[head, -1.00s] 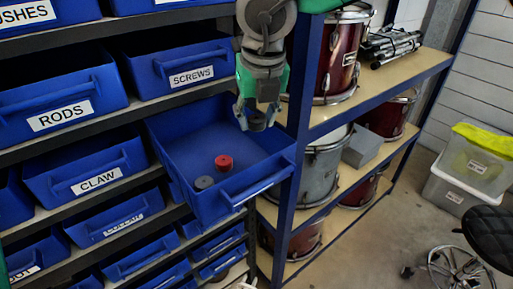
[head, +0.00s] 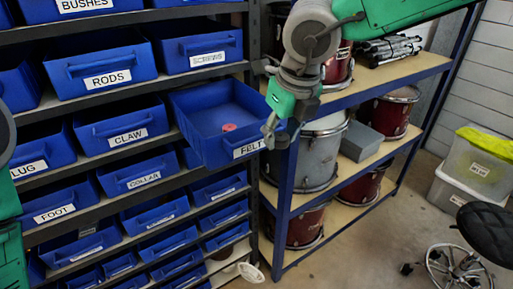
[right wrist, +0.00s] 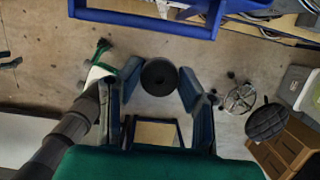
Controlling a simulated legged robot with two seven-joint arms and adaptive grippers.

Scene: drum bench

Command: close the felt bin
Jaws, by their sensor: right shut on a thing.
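The blue felt bin (head: 215,143), labelled FELT, juts out of the rack in the head view, its open top showing. A red disc (head: 229,127) lies inside it; the rest of its floor near the front wall is hidden. My right gripper (head: 269,132) is at the bin's front right corner, overlapping the end of its label; I cannot tell if it touches. In the right wrist view the fingers are closed around a dark round disc with a centre hole (right wrist: 159,77). The blue handle bar (right wrist: 150,20) crosses the top of that view. My left gripper is out of view.
Other labelled bins, such as the CLAW bin (head: 122,131) and RODS bin (head: 100,74), sit in the rack to the left. A shelf (head: 395,75) with drums stands right of the felt bin. A stool (head: 485,232) and clear crates (head: 478,165) stand farther right.

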